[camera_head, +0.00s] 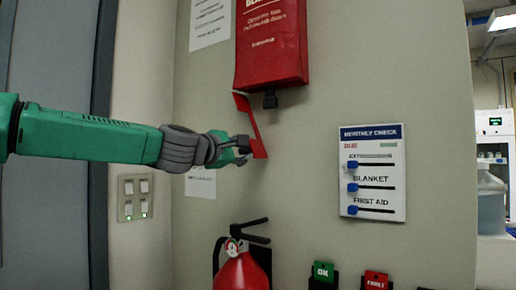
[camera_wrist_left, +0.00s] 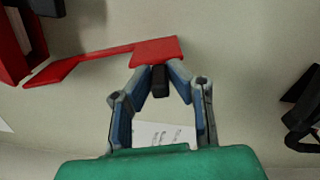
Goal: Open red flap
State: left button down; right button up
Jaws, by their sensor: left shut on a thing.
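The red flap (camera_head: 252,122) is a thin bent strip that hangs tilted below the red blanket box (camera_head: 272,45) on the wall. In the left wrist view the flap (camera_wrist_left: 90,58) stretches from the red box at the left to a wide end above my fingers. My left gripper (camera_head: 246,147) is at the flap's lower end. In the wrist view my left gripper (camera_wrist_left: 160,80) is shut on a small black tab (camera_wrist_left: 160,82) at that wide end. The box's underside has a black piece (camera_head: 270,99). My right gripper is not in view.
A fire extinguisher (camera_head: 241,272) hangs below the flap. A monthly check board (camera_head: 372,140) with blue sliders is to the right. Green (camera_head: 323,272) and red (camera_head: 376,280) tags are low on the wall. Light switches (camera_head: 135,198) are at the left. The wall between flap and board is bare.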

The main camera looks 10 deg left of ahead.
pick_arm(q)
jog(key=w+a+f+m, duration=0.2)
jog(key=a+m, duration=0.2)
jog(key=a, duration=0.1)
jog(key=shift+a+m, duration=0.3)
jog(key=shift+a, duration=0.05)
jog(key=shift+w, duration=0.1)
jog(key=c, duration=1.5)
grip_release()
jog(key=shift+c, duration=0.2)
jog(key=shift+a+r, duration=0.3)
jog(key=shift+a, duration=0.15)
jog(key=v, duration=1.2)
jog(key=shift+d, duration=0.1)
jog(key=shift+f, duration=0.15)
